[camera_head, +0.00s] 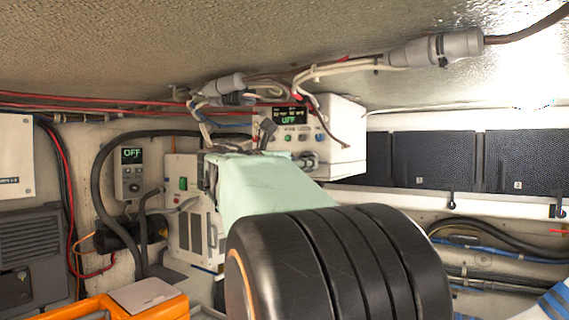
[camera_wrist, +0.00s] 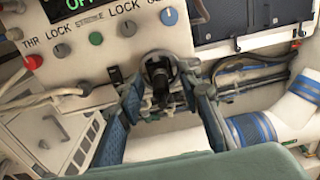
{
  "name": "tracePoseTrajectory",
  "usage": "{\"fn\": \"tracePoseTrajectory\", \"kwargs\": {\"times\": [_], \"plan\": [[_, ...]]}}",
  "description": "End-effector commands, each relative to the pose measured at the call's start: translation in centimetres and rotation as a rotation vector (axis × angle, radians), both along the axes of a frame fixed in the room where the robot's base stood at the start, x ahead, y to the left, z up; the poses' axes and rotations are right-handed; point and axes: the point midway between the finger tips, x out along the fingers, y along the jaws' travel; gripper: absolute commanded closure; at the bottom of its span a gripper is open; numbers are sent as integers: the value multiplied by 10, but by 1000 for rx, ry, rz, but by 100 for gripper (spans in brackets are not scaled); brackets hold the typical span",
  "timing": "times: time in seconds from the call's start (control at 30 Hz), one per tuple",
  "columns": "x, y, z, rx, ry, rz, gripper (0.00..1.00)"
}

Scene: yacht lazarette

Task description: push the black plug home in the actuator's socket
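The actuator is a white box (camera_head: 345,150) with an "OFF" display and coloured buttons. Its panel (camera_wrist: 98,50) fills the upper left of the wrist view. The black plug (camera_wrist: 160,72) is at the round socket under the panel's right part, with its dark end toward me. How deep it sits cannot be told. My gripper (camera_wrist: 164,90) has its two blue ridged fingers on either side of the plug, spread apart, with visible gaps beside it. In the head view, my pale green arm link hides most of my gripper, and the socket area shows dark and small.
Cables and grey connectors (camera_head: 432,48) hang under the ceiling above the box. A white unit with a green switch (camera_head: 183,184) stands left of the actuator. Black panels (camera_head: 440,160) line the right wall. Hoses (camera_head: 490,235) run below them.

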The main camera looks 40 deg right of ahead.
Motion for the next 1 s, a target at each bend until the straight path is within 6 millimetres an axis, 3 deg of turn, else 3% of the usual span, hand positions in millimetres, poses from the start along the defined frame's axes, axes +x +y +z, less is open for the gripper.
{"fn": "tracePoseTrajectory", "kwargs": {"times": [0.2, 0.4, 1.0], "plan": [[-13, 36, 1, -1, -1, 6, 67], [-22, 58, 1, -2, -1, 4, 67], [-21, 61, -5, -2, 14, 5, 67]]}}
